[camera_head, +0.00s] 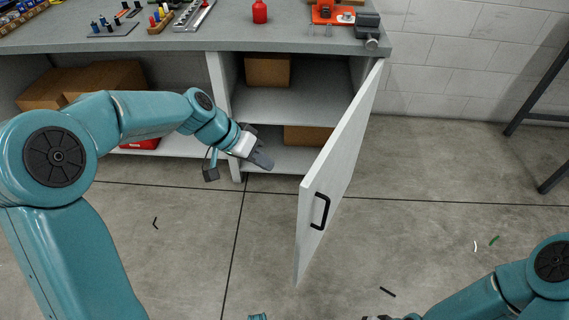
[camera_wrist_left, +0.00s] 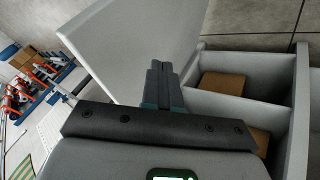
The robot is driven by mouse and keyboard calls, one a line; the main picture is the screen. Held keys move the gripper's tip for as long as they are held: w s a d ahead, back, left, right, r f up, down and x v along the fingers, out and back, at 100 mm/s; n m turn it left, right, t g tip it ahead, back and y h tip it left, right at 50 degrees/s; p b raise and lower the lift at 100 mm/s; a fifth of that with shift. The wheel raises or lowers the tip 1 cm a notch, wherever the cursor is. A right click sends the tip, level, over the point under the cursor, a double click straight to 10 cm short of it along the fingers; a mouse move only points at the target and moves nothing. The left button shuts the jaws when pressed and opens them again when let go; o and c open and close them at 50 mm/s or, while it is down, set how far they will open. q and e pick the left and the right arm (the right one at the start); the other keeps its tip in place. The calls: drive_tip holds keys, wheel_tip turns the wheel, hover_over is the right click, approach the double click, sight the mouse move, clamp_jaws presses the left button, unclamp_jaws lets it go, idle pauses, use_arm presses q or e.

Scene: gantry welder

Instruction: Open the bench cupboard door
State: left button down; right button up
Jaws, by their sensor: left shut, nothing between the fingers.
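The bench cupboard door (camera_head: 340,172) is a pale grey panel hinged at the right side of the cupboard. It stands wide open, swung out over the floor, with a black handle (camera_head: 320,211) on its face. The door also shows in the left wrist view (camera_wrist_left: 135,40). My left gripper (camera_head: 266,160) is shut and empty, in front of the cupboard opening and left of the door. In the left wrist view, its fingers (camera_wrist_left: 160,75) point between the door and the shelves. My right gripper (camera_head: 378,318) is barely in view at the bottom edge, its fingers mostly cut off.
The cupboard's shelf (camera_head: 290,106) holds a cardboard box (camera_head: 267,70), with another box (camera_head: 307,136) below. The bench top (camera_head: 220,38) carries a red bottle (camera_head: 260,12) and a vise (camera_head: 368,28). Floor right of the door is largely clear.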

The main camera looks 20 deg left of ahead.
use_arm(q)
drive_tip(key=w+d+f+b, duration=0.1)
drive_tip(key=d+f, duration=0.6)
drive_tip(key=d, duration=0.1)
drive_tip(key=shift+w+d, duration=0.25)
drive_tip(key=shift+w, duration=0.15)
